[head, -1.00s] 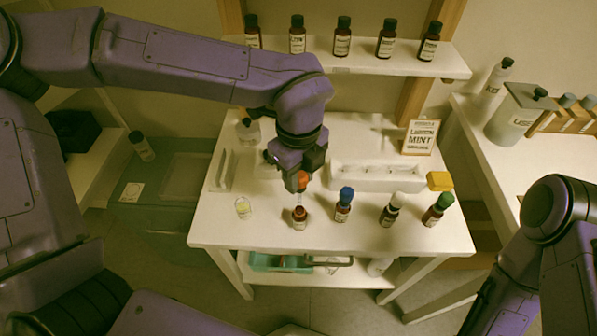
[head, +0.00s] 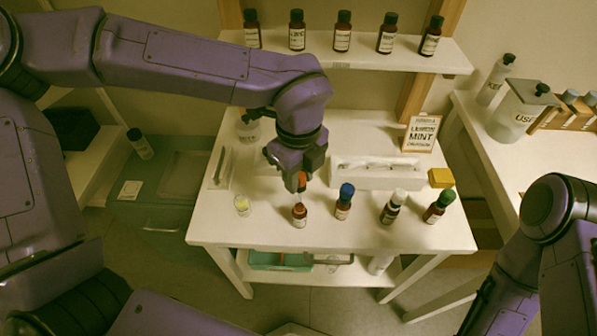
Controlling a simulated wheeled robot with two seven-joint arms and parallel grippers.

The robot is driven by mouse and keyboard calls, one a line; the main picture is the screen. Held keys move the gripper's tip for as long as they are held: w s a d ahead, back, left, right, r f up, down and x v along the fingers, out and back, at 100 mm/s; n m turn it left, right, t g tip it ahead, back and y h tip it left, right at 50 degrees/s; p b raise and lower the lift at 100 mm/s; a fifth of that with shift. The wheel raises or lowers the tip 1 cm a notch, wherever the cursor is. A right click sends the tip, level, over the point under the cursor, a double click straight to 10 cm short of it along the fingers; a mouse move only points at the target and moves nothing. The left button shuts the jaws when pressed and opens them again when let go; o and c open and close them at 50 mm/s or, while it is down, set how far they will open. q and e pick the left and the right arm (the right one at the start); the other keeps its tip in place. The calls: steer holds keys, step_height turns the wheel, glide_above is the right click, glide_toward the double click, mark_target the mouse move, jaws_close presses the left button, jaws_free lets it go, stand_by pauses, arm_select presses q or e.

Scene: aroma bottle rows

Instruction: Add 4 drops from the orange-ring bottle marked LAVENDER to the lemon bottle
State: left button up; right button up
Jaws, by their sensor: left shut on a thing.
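My left gripper (head: 301,184) is shut on an orange-topped dropper (head: 302,177), just above the front part of the white table. The dropper's thin glass tube points down to an uncapped brown bottle (head: 300,216). I cannot tell whether its tip is inside the neck. The bottle stands upright with a pale label too small to read. To its right stand brown bottles with a blue top (head: 346,191), a white top (head: 398,196) and a green top (head: 445,198). I cannot tell which one is lemon. My right gripper is out of view; only its arm shows at lower right.
A small glass with yellow contents (head: 242,206) stands left of the brown bottle. Behind are a white tray (head: 375,180), a yellow block (head: 441,178) and a card reading LEMON MINT (head: 421,134). Several dark-capped bottles line the shelf (head: 400,61). The table's front edge is clear.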

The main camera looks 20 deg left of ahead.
mark_target(299, 201)
arm_select(q)
steer(key=shift+f+b, duration=2.8)
steer(key=shift+f, duration=0.85)
steer(key=o, duration=0.4)
steer(key=shift+r, duration=0.15)
step_height(299, 201, up, 9)
steer(key=p, duration=0.7)
steer(key=shift+f, duration=0.25)
